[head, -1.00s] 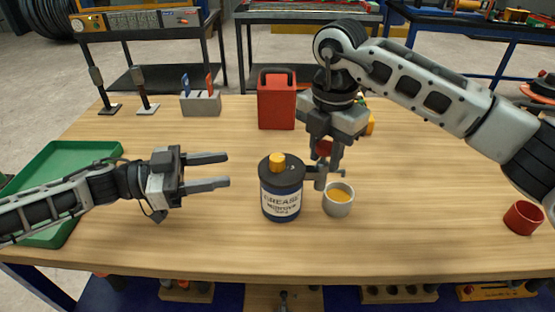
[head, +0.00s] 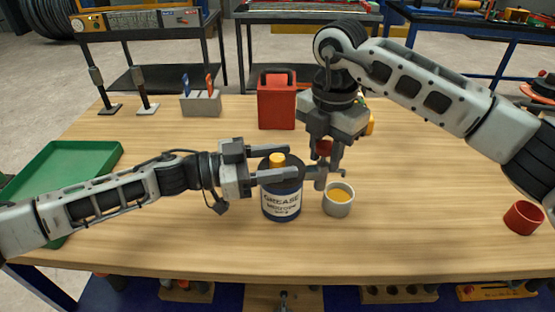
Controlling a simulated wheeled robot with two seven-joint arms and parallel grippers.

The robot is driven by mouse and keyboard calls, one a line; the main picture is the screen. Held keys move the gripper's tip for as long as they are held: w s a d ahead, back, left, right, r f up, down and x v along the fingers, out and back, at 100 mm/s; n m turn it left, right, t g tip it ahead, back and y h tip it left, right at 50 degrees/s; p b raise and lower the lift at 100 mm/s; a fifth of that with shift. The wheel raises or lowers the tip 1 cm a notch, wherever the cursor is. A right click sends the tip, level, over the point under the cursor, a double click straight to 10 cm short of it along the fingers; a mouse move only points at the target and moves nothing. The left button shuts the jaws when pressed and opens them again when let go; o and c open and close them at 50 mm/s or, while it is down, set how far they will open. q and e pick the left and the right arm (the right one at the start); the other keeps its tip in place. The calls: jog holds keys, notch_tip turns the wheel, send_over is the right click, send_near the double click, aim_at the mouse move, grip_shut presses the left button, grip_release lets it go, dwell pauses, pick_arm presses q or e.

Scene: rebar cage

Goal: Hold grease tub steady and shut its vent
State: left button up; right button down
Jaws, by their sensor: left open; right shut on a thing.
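The grease tub (head: 282,203) is a dark blue can with a white GREASE label, upright on the table. An orange cap (head: 277,159) stands on its dark lid. My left gripper (head: 293,161) is open at lid height, one finger beyond the cap and one on the near side, the cap between them. The near finger hides part of the lid, and I cannot make out the vent's position. My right gripper (head: 330,176) points down at the tub's right side, shut on what looks like a dark handle of the tub; the contact is partly hidden.
A grey cup (head: 338,203) with orange contents stands close right of the tub, by my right fingers. A red canister (head: 276,103) stands behind. A green tray (head: 70,165) lies left, a red cup (head: 523,217) far right. The table's front is clear.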

pick_arm(q)
jog(key=c, duration=1)
jog(key=shift+n+t, duration=0.5)
jog(key=shift+t, duration=0.1)
jog(key=n+t+y, duration=0.2)
jog(key=t, duration=0.1)
jog(key=n+t+y, duration=0.2)
jog(key=n+t, duration=0.1)
jog(key=t, duration=0.1)
jog(key=shift+s+d+n+t+y, duration=0.15)
jog(key=shift+n+t+y, duration=0.15)
jog(key=shift+y, duration=0.1)
jog(key=n+t+y, duration=0.3)
jog(key=y, duration=0.1)
jog(key=shift+r, duration=0.1)
jog(key=shift+n+t+y, duration=0.3)
jog(key=shift+n+y, duration=0.1)
jog(key=shift+y, duration=0.3)
jog(key=o, duration=1)
